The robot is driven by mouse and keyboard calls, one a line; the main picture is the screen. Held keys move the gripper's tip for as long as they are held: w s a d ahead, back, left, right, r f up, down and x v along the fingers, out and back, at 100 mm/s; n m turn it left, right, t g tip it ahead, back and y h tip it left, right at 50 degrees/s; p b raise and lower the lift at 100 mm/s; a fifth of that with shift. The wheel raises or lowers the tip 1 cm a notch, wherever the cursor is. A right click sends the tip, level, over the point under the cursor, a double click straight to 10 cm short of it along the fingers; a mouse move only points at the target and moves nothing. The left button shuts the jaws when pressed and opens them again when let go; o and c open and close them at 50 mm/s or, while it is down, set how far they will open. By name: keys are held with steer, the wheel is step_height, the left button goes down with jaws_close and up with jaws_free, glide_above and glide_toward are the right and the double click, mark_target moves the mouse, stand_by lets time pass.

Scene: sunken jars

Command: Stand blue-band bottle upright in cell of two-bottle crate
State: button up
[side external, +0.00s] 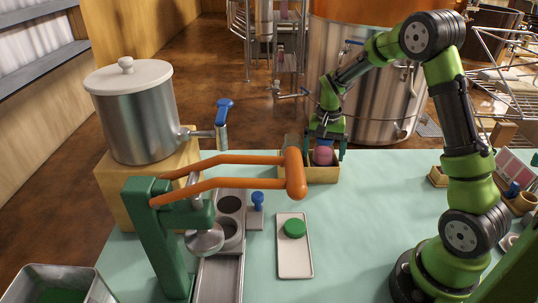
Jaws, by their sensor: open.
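The tan two-bottle crate (325,180) stands at the back of the table, partly hidden by the orange handle. A pink-red rounded bottle (322,156) with some blue at its top appears upright in the crate's right part; its base is hidden by the front wall. My gripper (325,157) points down over it, with its fingers apart on either side. I cannot tell whether they touch it. A grey-brown cylindrical thing (291,143), perhaps another bottle, shows at the crate's left part, mostly behind the handle.
A green press stand with orange lever handles (297,172) rises in front of the crate's left side. A white tray (294,262) with a green lid (295,228) lies in front. A steel pot (132,115) stands on a wooden block at left. The table's right middle is clear.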

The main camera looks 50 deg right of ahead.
step_height(320, 180, up, 23)
stand_by(0.9)
steer(key=s+a+f+n+t+y, duration=0.1)
steer(key=s+a+f+n+t, duration=0.1)
steer(key=s+a, duration=0.6)
steer(key=s+a+f+n+t+y, duration=0.1)
steer(key=s+a+f+n+t, duration=0.1)
steer(key=s+a+n+t, duration=0.3)
steer(key=s+a, duration=0.3)
steer(key=a, duration=0.2)
steer(key=shift+s+a+f, duration=0.25)
steer(key=shift+f, duration=0.1)
